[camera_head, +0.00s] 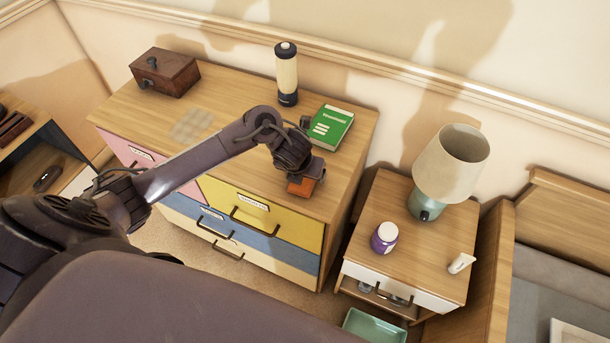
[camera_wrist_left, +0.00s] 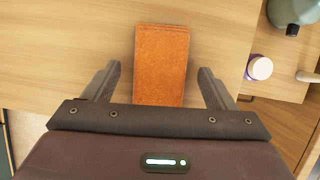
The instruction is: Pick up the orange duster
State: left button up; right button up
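The orange duster (camera_head: 302,187) lies on the wooden dresser top near its front right edge, partly hidden under my left gripper in the head view. In the left wrist view the duster (camera_wrist_left: 161,62) is an orange block with a rough face. My left gripper (camera_wrist_left: 163,80) is open, with one finger on each side of the duster and a gap between each finger and it. In the head view my left gripper (camera_head: 300,178) points down over the duster. My right gripper does not show.
A green book (camera_head: 331,127) lies behind the gripper on the dresser (camera_head: 225,115). A black-and-cream cylinder (camera_head: 287,75) and a dark wooden box (camera_head: 165,72) stand further back. A nightstand (camera_head: 415,250) to the right holds a lamp (camera_head: 450,165) and a purple-and-white jar (camera_head: 384,238).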

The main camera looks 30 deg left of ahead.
pick_arm(q)
jog(key=c, duration=0.9)
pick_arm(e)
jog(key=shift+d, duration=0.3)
pick_arm(q)
notch_tip(320, 180, up, 8)
jog(key=p, duration=0.2)
jog(key=shift+w+r+p, duration=0.1)
jog(key=shift+p, duration=0.3)
notch_tip(320, 180, up, 12)
jog(key=p, duration=0.7)
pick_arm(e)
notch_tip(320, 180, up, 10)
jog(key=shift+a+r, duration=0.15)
